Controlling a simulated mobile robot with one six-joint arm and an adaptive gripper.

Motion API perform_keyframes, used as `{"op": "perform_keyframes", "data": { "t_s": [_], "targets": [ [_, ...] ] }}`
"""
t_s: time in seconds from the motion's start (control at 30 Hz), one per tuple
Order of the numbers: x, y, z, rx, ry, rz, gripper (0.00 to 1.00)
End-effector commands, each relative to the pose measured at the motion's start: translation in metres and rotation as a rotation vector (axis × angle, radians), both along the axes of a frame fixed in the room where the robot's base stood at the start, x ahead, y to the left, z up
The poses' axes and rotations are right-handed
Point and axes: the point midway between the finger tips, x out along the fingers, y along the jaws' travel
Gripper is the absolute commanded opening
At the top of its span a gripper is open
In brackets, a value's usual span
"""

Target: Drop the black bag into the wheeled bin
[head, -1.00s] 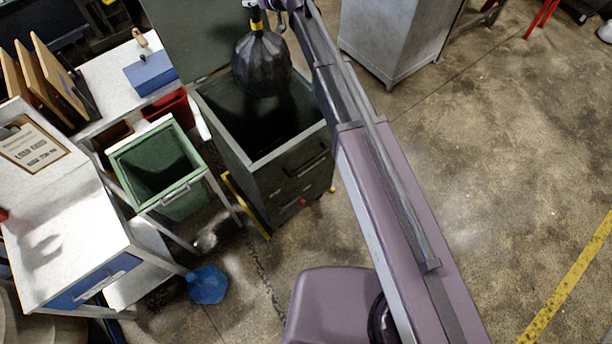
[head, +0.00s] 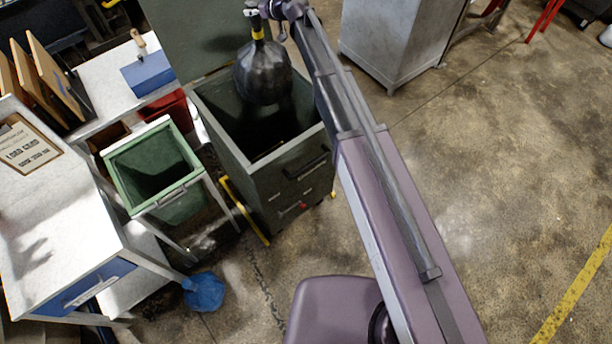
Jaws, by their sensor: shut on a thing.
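The black bag (head: 262,74) is round, with a yellow band at its tied neck. It hangs from my gripper (head: 254,12), which is small in the view at the top of the picture and shut on the bag's neck. The wheeled bin (head: 294,160) is a dark green box with its lid (head: 196,38) standing open behind it. The bag hangs over the bin's open top, and its lower part appears in front of the opening. I cannot tell whether it is below the rim. The bin's floor is dark and hidden.
A green open container (head: 150,200) in a metal frame stands left of the bin. A white table with a clipboard (head: 26,146) is further left, with a blue bag (head: 204,292) on the floor. A grey cabinet (head: 392,40) stands right; the floor at right is clear.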

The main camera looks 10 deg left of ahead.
Motion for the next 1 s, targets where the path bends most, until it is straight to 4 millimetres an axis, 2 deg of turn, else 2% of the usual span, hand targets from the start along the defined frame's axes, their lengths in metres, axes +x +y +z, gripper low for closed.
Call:
{"op": "perform_keyframes", "data": {
  "t_s": [0.17, 0.2, 0.3, 1.0],
  "targets": [
    [0.0004, -0.0004, 0.0007, 0.002, 0.000, -0.001, 0.00],
    [0.0004, -0.0005, 0.0007, 0.001, 0.000, -0.001, 0.69],
    [0.0006, -0.0006, 0.0007, 0.001, 0.000, -0.001, 0.97],
    [0.0006, -0.0012, 0.0001, 0.000, 0.000, -0.001, 0.97]
  ]
}}
